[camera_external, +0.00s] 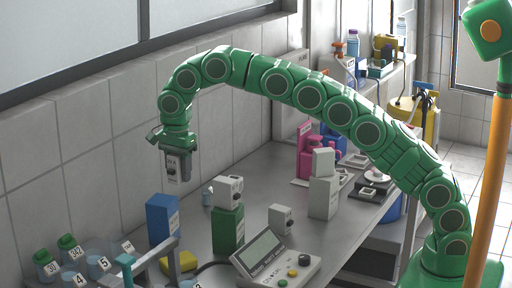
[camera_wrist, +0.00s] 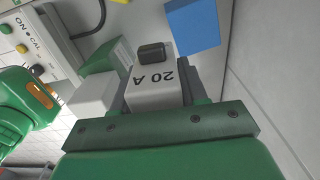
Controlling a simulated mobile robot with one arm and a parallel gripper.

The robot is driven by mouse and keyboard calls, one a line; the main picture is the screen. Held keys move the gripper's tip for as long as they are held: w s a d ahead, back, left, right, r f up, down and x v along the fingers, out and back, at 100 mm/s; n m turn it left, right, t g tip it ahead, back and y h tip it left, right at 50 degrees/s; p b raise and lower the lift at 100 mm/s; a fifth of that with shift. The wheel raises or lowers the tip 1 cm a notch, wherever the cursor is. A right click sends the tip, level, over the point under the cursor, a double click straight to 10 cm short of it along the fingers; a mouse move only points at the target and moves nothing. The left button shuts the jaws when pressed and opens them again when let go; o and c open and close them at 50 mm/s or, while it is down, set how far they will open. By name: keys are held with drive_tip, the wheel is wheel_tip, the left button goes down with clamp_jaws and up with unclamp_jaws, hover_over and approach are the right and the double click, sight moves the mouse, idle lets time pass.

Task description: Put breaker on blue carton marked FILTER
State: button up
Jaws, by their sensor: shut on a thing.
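My gripper (camera_external: 176,150) is shut on a grey-white breaker (camera_external: 178,167). In the wrist view the breaker (camera_wrist: 153,88) is marked 20 A, has a dark switch, and sits between the fingers of my gripper (camera_wrist: 157,98). It hangs in the air above the bench. The blue carton (camera_external: 161,220) stands below it, slightly left in the outside view. Its right face has a pale label too small to read. In the wrist view the blue carton (camera_wrist: 193,27) is beyond the breaker, up and to the right, apart from it. Its visible top looks bare.
A green carton (camera_external: 228,235) with another pale breaker-like box (camera_external: 229,192) on top stands right of the blue carton. A small grey box (camera_external: 281,217) and a control panel (camera_external: 270,258) are further right. Numbered green-capped jars (camera_external: 68,247) stand left. The tiled wall (camera_external: 100,150) is close behind.

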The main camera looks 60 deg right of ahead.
sight(171, 202)
drive_tip(key=shift+w+a+f, duration=0.2)
drive_tip(key=shift+w+f, duration=0.4)
drive_tip(key=shift+f, duration=0.2)
drive_tip(key=shift+w+a+f, duration=0.15)
drive_tip(key=shift+w+f, duration=0.45)
drive_tip(key=shift+f, duration=0.15)
drive_tip(key=shift+w+f, duration=0.15)
drive_tip(key=shift+f, duration=1.55)
drive_tip(key=shift+f, duration=0.15)
drive_tip(key=o, duration=1.1)
